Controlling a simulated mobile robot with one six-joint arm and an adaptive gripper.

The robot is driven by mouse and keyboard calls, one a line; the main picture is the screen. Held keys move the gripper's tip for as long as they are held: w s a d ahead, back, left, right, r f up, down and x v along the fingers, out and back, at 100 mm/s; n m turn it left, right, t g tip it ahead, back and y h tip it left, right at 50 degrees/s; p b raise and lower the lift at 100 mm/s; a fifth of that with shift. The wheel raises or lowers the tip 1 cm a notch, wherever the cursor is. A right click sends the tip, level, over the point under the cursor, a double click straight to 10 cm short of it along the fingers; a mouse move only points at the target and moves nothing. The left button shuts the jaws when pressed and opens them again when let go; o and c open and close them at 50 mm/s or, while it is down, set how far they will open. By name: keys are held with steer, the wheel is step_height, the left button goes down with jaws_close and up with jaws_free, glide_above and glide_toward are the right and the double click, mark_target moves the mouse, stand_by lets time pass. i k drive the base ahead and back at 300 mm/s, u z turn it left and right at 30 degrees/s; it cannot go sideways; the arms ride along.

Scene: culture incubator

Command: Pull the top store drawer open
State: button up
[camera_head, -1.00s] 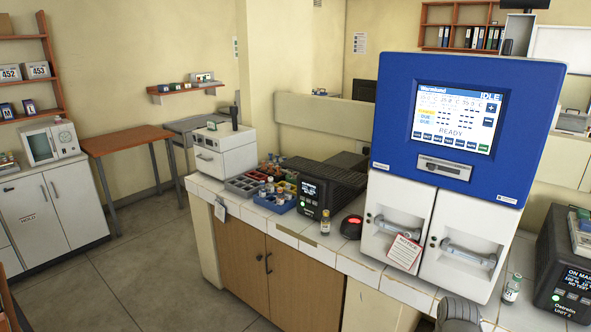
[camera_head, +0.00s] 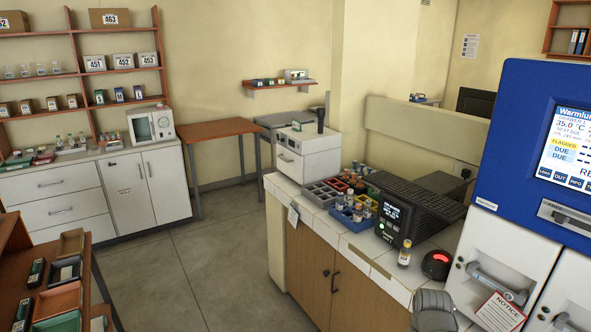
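A white cabinet stands at the left under a counter. The cabinet is across the floor from me. My gripper is not in view. Only a grey rounded part, which looks like a piece of my arm, shows at the bottom right.
A double-door cabinet (camera_head: 148,187) adjoins the drawers, with a white device (camera_head: 150,125) on top. A wooden rack with trays (camera_head: 52,303) stands at the near left. The tiled counter (camera_head: 283,187) and blue incubator (camera_head: 520,140) are right. Floor (camera_head: 215,260) between is clear.

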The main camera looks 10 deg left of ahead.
mark_target(49, 183)
steer(key=u, duration=0.35)
steer(key=i, duration=0.85)
steer(key=u, duration=0.75)
steer(key=i, duration=1.65)
steer(key=u, duration=0.5)
steer(key=i, duration=1.55)
steer(key=u, duration=0.3)
steer(key=i, duration=1.95)
steer(key=u, duration=0.15)
